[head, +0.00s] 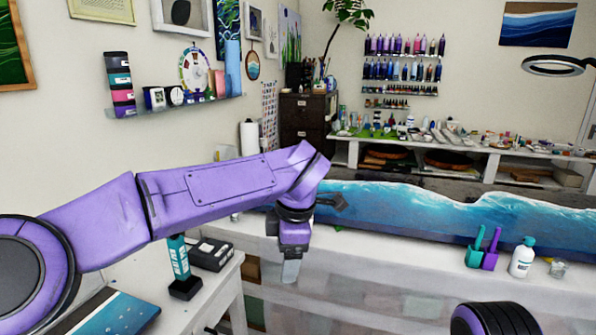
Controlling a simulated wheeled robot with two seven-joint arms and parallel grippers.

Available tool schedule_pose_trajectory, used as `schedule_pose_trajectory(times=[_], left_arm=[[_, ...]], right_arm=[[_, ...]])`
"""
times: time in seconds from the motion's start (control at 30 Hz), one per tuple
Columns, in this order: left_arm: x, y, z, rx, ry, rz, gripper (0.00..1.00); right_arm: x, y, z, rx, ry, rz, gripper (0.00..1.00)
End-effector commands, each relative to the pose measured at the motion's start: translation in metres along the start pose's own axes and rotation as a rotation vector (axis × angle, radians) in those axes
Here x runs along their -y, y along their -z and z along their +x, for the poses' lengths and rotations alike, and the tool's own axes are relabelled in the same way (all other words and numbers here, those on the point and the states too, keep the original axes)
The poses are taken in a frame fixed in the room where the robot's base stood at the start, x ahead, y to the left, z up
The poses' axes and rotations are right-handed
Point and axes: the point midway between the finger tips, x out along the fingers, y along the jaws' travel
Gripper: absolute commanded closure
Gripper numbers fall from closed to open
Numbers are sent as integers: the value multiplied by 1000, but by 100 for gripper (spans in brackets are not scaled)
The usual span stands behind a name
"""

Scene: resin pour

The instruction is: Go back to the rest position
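My purple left arm reaches in from the left across the middle of the head view. Its gripper (290,270) points down in front of the white worktable; only a narrow grey finger end shows, so its opening cannot be judged. I see nothing held in it. A dark and purple round part of my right arm shows at the bottom right edge. My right gripper is out of view.
A blue ocean resin panel (430,222) lies along the white table (390,262).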

Motion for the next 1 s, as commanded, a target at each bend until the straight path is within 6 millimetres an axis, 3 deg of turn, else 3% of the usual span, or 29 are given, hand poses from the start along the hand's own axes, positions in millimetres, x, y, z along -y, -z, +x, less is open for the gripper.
schedule_pose_trajectory(times=[0.27,0.37,0.47,0.57,0.7,0.77,0.9,1.0], left_arm=[[-29,44,72,-269,-317,-52,23],[-34,65,115,-369,-446,-5,23],[-26,88,175,-453,-574,119,23],[2,110,242,-479,-651,309,23],[69,138,322,-429,-632,572,23],[104,151,349,-393,-594,672,23],[194,186,397,-298,-455,876,23],[262,215,416,-233,-327,1003,23]], right_arm=[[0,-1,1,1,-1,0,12],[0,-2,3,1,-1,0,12],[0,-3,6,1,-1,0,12],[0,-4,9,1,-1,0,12],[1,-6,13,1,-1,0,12],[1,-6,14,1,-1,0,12],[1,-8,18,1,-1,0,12],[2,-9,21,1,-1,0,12]])
